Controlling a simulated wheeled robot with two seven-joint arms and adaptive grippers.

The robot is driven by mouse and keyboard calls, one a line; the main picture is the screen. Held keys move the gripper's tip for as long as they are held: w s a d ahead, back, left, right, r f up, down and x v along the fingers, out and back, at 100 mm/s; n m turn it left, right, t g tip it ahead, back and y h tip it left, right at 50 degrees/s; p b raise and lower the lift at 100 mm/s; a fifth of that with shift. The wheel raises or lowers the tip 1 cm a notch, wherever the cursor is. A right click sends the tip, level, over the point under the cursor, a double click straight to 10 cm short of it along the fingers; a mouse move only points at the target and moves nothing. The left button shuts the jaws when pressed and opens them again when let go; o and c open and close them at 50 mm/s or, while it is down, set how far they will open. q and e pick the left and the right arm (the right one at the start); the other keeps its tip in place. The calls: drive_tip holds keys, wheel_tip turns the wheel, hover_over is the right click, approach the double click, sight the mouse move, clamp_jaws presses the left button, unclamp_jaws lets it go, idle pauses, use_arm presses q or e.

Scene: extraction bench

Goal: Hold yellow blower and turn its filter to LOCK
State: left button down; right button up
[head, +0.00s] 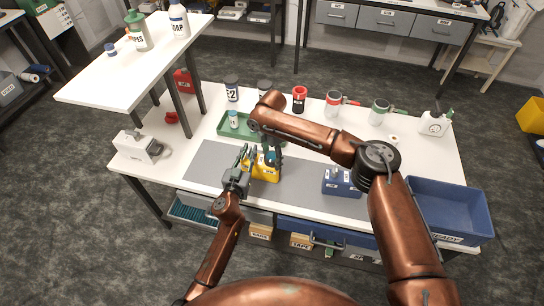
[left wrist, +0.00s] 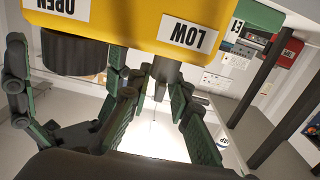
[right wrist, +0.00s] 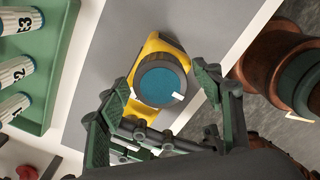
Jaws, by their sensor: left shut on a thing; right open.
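The yellow blower (head: 265,172) is on the grey mat, with labels reading LOW and OPEN on its body (left wrist: 160,22) in the left wrist view. My left gripper (head: 243,176) is shut on it from the front left; the exact contact is partly hidden. The filter (right wrist: 163,84) is a round teal face in a dark ring, with a white mark at its lower right edge. My right gripper (right wrist: 158,92) is open above the blower, with a finger on either side of the filter; I cannot tell whether they touch it. No LOCK label is readable.
A green tray (head: 222,129) with small bottles lies behind the blower. A blue unit (head: 341,184) stands on the mat to the right, and a blue bin (head: 450,208) at the right end. A white device (head: 136,146) stands left. Bottles and cups line the back.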

drive_tip(key=shift+c, duration=0.3)
drive_tip(key=c, duration=1.1)
drive_tip(key=shift+m, duration=0.3)
drive_tip(key=m, duration=0.4)
drive_tip(key=shift+m, duration=0.3)
drive_tip(key=m, duration=0.9)
drive_tip(key=shift+m, duration=1.8)
